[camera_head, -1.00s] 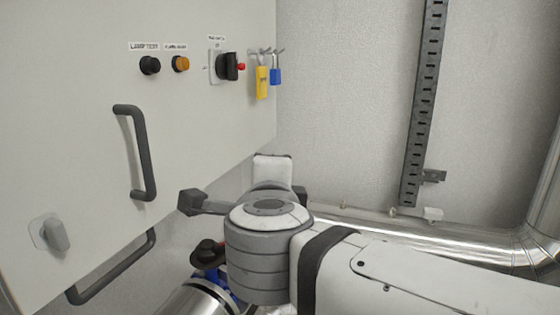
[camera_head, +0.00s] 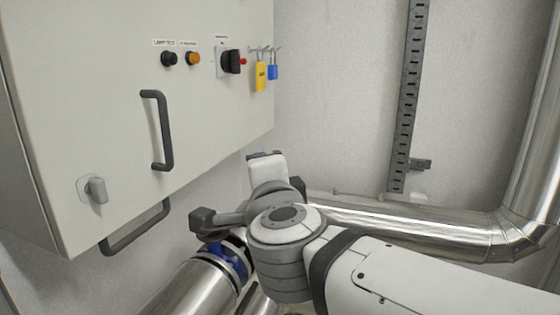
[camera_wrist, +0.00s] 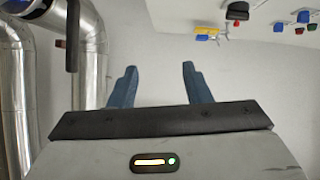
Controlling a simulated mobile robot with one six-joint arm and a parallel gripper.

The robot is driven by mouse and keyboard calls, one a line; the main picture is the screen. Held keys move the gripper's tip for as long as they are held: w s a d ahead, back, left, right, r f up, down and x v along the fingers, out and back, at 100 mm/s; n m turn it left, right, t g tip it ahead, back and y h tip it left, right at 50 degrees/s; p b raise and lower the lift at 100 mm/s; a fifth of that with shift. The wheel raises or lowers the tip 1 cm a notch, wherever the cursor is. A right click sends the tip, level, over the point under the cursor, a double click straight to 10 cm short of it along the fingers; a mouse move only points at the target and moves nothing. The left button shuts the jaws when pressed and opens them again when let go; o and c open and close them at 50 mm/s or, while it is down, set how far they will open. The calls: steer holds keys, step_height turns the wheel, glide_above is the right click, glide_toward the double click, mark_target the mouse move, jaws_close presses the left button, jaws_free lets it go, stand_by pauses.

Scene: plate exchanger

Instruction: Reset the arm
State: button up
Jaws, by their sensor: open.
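My gripper (camera_wrist: 159,66) shows in the wrist view with its two blue fingers spread apart and nothing between them. Beyond the fingers is plain pale wall. In the head view my arm reaches in from the lower right, below and right of the cabinet (camera_head: 110,110); the fingers cannot be made out there. The arm is folded at a grey joint and hides part of the pipework behind it.
The cabinet carries a dark handle (camera_head: 164,130), a black selector switch (camera_head: 231,62), a yellow padlock (camera_head: 260,77) and a blue padlock (camera_head: 273,72). A silver pipe (camera_head: 430,225) runs behind my arm. A blue-collared pipe (camera_head: 190,288) lies below.

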steer(key=d+f+n+g+y+b, duration=0.3)
steer(key=f+n+g, duration=0.3)
steer(key=f+n, duration=0.8)
steer(key=s+d+f+g+h+b, duration=0.1)
steer(key=s+d+f+g+h, duration=0.2)
steer(key=s+d+f, duration=0.3)
steer(key=s+d+f+g+h+b, duration=0.1)
steer(key=s+d+f+g+h, duration=0.2)
steer(key=d+f, duration=0.6)
step_height(320, 180, down, 4)
steer(key=s+g, duration=0.2)
steer(key=shift+s+f+n, duration=0.15)
steer(key=shift+s+n, duration=0.15)
steer(key=shift+s, duration=0.05)
steer(key=shift+a, duration=0.1)
steer(key=shift+c, duration=0.8)
